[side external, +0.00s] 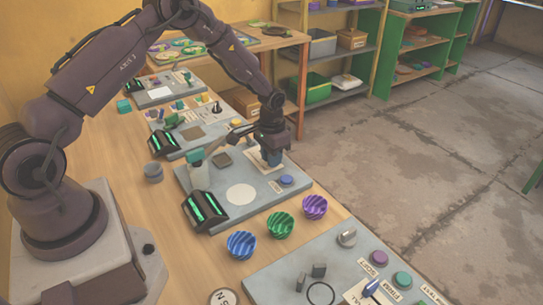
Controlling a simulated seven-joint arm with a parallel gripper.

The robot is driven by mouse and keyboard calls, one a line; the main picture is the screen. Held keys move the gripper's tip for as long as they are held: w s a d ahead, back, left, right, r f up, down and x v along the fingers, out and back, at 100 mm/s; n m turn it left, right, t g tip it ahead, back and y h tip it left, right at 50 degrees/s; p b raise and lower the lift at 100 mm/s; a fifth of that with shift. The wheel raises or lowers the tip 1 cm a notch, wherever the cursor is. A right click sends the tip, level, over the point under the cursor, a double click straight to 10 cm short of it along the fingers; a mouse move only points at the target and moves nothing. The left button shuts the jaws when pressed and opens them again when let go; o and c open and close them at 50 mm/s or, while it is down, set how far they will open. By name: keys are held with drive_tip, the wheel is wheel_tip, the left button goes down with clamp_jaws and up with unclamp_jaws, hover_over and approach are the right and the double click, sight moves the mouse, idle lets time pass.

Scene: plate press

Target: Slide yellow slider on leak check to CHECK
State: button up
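My gripper (271,158) points down over a white label plate (258,161) on the grey panel (213,172) in the middle of the bench. Its fingers are small and dark here, and I cannot tell whether they are open or shut, or whether they hold anything. A small yellow piece (235,122) shows behind and left of the gripper; I cannot tell if it is the yellow slider. No other yellow slider is clear, and the gripper may hide one. The leak check and CHECK lettering cannot be read.
The middle panel carries a green-lit display (205,207), a white disc (240,194) and a blue button (286,180). Another panel (275,283) lies at the near right. Shelves stand behind.

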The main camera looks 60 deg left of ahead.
clamp_jaws()
drive_tip(key=shift+a, duration=1.75)
drive_tip(key=shift+o, duration=2.4)
unclamp_jaws()
wheel_tip(320, 180, up, 13)
